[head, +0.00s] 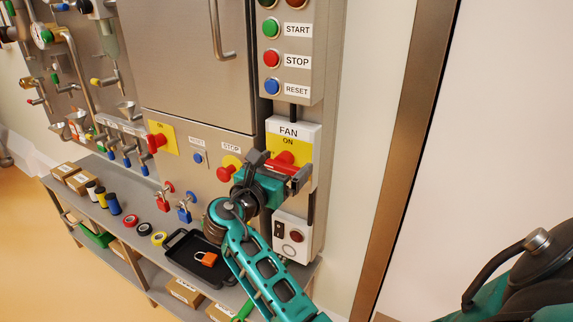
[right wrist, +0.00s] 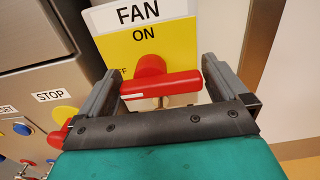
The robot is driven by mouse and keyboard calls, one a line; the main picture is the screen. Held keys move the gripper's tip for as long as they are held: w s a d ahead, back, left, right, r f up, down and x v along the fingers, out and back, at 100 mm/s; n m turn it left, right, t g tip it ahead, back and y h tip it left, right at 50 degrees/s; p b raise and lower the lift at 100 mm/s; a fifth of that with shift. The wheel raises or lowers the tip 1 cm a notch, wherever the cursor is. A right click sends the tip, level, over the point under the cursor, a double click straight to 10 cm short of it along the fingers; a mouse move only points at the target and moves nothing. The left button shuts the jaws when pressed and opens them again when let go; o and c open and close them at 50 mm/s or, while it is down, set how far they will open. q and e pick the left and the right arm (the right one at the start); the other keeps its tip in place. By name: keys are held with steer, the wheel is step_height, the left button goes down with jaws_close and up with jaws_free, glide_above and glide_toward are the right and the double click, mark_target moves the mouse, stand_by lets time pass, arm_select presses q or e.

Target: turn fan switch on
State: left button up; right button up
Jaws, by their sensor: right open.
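The fan switch is a red handle (head: 284,161) on a yellow plate (right wrist: 113,48) under a white FAN label (head: 289,131). ON is printed at the plate's top; the OFF mark at its left is partly hidden. In the right wrist view the red handle (right wrist: 160,86) lies roughly level, with a pale line near its left end. My right gripper (head: 279,167) is open in front of the switch. In the right wrist view its fingers (right wrist: 160,66) stand at the handle's left and right ends; contact cannot be told. My left gripper is out of view.
START, STOP and RESET buttons (head: 271,58) are above the switch. A box with a dark red button (head: 296,236) is below. A yellow-and-red stop button (head: 229,168) is close at left.

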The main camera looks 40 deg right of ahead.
steer(key=shift+c, duration=0.3)
steer(key=c, duration=0.6)
steer(key=shift+c, duration=0.2)
